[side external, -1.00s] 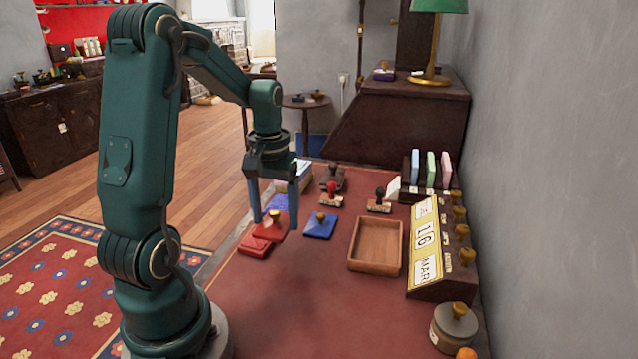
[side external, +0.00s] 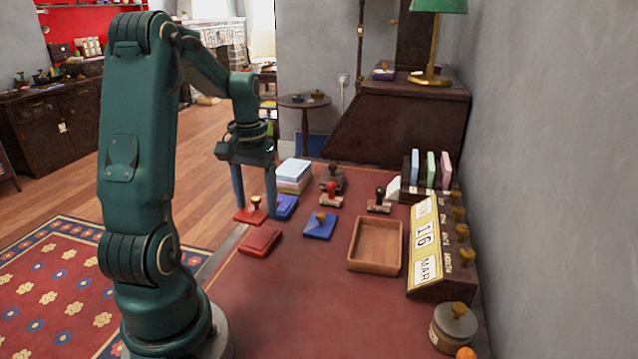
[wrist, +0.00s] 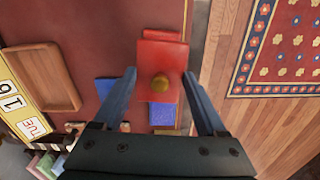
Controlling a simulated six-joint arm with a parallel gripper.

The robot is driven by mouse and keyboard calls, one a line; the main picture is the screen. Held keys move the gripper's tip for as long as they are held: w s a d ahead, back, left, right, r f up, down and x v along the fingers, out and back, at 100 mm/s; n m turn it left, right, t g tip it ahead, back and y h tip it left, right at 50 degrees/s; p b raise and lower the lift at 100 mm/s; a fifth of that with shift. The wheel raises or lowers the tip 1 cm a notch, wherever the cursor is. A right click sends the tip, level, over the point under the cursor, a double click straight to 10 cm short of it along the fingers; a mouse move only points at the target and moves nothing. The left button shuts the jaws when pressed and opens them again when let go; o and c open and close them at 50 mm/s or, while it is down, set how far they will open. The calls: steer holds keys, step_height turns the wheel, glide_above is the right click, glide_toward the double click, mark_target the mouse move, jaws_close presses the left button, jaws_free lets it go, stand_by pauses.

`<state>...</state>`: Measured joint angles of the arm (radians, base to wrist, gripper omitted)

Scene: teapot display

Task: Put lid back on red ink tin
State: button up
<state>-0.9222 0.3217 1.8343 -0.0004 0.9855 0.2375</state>
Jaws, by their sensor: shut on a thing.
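The red lid (side external: 251,213) with a brass knob is held between the fingers of my gripper (side external: 255,205). The wrist view shows my gripper (wrist: 160,78) closed on two opposite edges of the red lid (wrist: 158,60), with the knob between the fingers. The red tin (side external: 261,241) lies on the desk, nearer the side camera than the lid. In the wrist view a strip of the red tin (wrist: 162,34) shows past the lid's edge; the rest is hidden. The lid looks apart from the tin; its height above the desk is hard to tell.
A blue tin (side external: 285,207) lies beside the held lid. A blue lid with a knob (side external: 320,226) and an empty wooden tray (side external: 375,245) are to the right. Stamps (side external: 332,192), a block of pads (side external: 294,174) and a calendar stand (side external: 425,245) stand farther off.

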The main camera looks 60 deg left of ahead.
steer(key=shift+f, duration=2.65)
steer(key=shift+f, duration=0.2)
steer(key=o, duration=1.3)
steer(key=shift+r, duration=0.15)
steer(key=shift+r, duration=3.4)
